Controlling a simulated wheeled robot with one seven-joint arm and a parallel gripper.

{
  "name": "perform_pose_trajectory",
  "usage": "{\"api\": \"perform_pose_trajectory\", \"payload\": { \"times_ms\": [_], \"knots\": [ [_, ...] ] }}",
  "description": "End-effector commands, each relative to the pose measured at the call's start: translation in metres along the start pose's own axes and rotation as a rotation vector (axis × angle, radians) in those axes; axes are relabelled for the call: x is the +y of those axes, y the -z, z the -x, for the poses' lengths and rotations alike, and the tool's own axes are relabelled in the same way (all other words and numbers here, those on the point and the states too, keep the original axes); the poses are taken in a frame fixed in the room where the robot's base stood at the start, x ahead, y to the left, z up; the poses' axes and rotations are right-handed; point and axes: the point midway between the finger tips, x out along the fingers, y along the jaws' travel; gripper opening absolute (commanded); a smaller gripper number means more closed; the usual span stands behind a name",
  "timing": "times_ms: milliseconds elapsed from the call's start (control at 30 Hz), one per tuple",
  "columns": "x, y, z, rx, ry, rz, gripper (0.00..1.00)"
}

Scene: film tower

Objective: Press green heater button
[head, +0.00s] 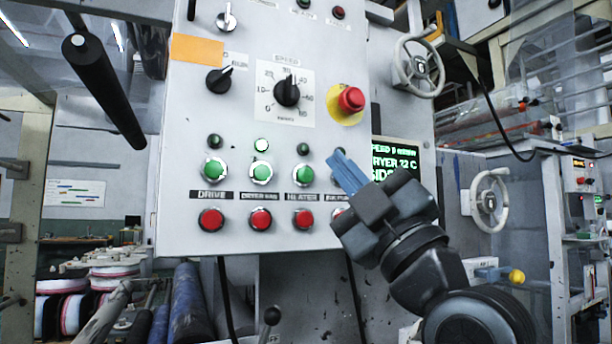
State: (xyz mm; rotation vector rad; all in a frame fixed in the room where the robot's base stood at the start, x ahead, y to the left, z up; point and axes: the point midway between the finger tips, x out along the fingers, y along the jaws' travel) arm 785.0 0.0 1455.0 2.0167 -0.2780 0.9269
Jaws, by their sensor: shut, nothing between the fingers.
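The green heater button (303,176) sits on the white control panel (185,130), above the label HEATER (303,197) and a red button (303,219). A small dark green lamp (303,149) is above it. My gripper (338,158) is shut and empty, its blue fingers pointing up and left. In the picture the fingertips are to the right of the heater button and a little above it. They overlap the rightmost button column and hide its green button. I cannot tell whether the fingertips touch the panel.
Green drive (215,170) and dryer fan (261,172) buttons stand to the left; the dryer fan lamp (262,145) is lit. A red emergency knob (351,99) sticks out above my gripper. A speed dial (287,92) and a handwheel (418,66) are higher up. A display (393,152) is behind my gripper.

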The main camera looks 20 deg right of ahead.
Motion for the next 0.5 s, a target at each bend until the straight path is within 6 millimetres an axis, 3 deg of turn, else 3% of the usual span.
{"api": "perform_pose_trajectory", "payload": {
  "times_ms": [500],
  "knots": [
    [-0.033,-0.032,-0.042,0.001,-0.002,-0.001,0.00]
  ]
}}
